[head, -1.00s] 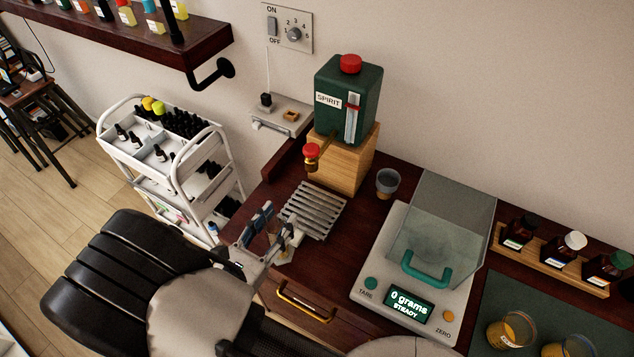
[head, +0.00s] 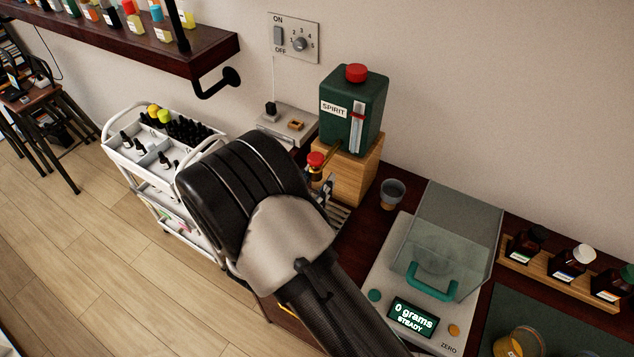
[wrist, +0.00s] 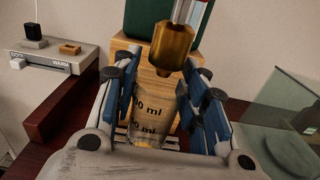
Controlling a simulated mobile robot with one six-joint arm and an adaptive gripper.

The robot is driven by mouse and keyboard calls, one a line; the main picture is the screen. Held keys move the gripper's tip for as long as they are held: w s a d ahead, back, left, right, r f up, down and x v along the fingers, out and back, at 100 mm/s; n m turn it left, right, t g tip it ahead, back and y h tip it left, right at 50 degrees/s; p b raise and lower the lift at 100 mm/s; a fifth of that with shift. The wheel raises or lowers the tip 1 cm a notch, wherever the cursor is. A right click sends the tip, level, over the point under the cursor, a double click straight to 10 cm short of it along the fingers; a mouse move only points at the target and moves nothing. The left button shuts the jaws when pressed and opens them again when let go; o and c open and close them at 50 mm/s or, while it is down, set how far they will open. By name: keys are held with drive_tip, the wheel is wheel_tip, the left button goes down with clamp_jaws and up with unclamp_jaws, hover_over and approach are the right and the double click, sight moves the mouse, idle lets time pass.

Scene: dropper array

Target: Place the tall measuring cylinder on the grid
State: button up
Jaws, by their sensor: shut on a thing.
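The tall measuring cylinder (wrist: 148,116) is clear, with black ml markings. In the wrist view it stands between the blue pads of my gripper (wrist: 166,98), which is shut on it. The slatted metal grid (head: 339,215) lies below the dispenser's tap and is mostly hidden behind my arm in the head view. A few of its slats show low in the wrist view, behind the cylinder. My gripper (head: 325,190) is at the grid in the head view. I cannot tell whether the cylinder's base touches the slats.
The green SPIRIT dispenser (head: 354,108) stands on a wooden block (head: 354,172). Its brass tap (wrist: 174,48) hangs close above the cylinder. A small grey cup (head: 391,193) and the scale (head: 413,285) stand to the right. A white trolley (head: 140,160) is left.

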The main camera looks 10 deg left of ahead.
drive_tip(key=shift+w+f, duration=0.2)
drive_tip(key=shift+f, duration=0.05)
drive_tip(key=shift+d+f+b, duration=0.1)
drive_tip(key=shift+f+b, duration=0.1)
drive_tip(key=shift+b, duration=0.15)
drive_tip(key=o, duration=1.4)
drive_tip(key=shift+r, duration=0.15)
